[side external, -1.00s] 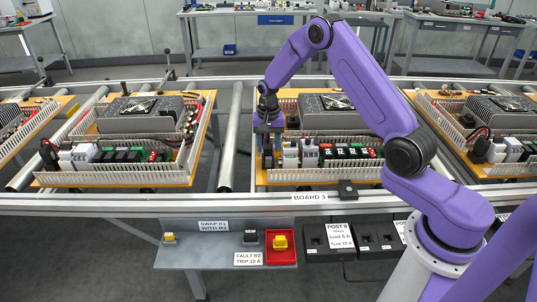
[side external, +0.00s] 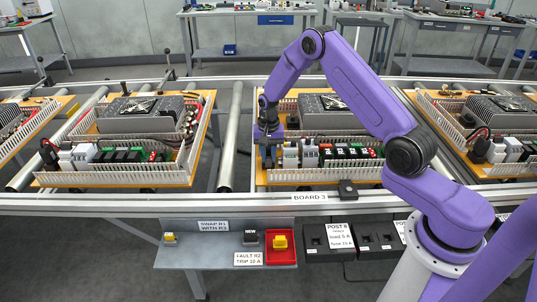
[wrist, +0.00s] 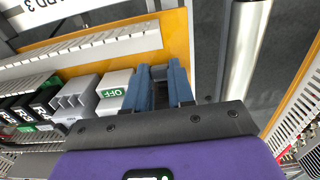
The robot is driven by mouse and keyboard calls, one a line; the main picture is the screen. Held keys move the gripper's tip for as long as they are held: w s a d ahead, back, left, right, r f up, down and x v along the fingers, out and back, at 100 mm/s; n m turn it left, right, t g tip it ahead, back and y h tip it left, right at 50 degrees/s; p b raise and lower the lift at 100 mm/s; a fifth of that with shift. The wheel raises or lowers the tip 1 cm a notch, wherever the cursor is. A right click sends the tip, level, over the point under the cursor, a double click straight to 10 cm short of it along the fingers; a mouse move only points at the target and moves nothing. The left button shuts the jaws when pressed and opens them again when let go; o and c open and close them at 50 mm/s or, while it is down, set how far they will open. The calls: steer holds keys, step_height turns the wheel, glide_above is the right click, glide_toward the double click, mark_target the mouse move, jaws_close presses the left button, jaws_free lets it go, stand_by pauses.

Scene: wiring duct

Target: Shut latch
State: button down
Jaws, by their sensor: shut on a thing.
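My gripper (side external: 268,158) is low at the left end of the row of devices on the board marked Board 3. In the wrist view its two blue fingers (wrist: 163,95) stand close together beside a light grey block labelled OFF (wrist: 115,90). They are closed on a small part at this end of the row, apparently the latch. The fingers and the gripper body hide most of that part, so I cannot tell the latch's position. The orange base plate (wrist: 177,35) shows beyond the fingertips.
Grey blocks and black relays (side external: 345,152) continue the row to the right. White slotted ducts (side external: 325,173) run in front, and a large grey finned unit (side external: 328,115) stands behind. A roller (side external: 231,140) and a gap lie left of the board.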

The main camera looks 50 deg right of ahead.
steer(key=shift+w, duration=0.1)
steer(key=shift+w+d+r+g+y, duration=0.2)
steer(key=shift+w+d+g+y, duration=0.4)
steer(key=shift+g+y, duration=0.3)
steer(key=c, duration=1)
jaws_free()
steer(key=shift+o, duration=0.2)
steer(key=shift+r, duration=0.1)
steer(key=v, duration=1.7)
steer(key=shift+d, duration=0.2)
steer(key=shift+w, duration=0.1)
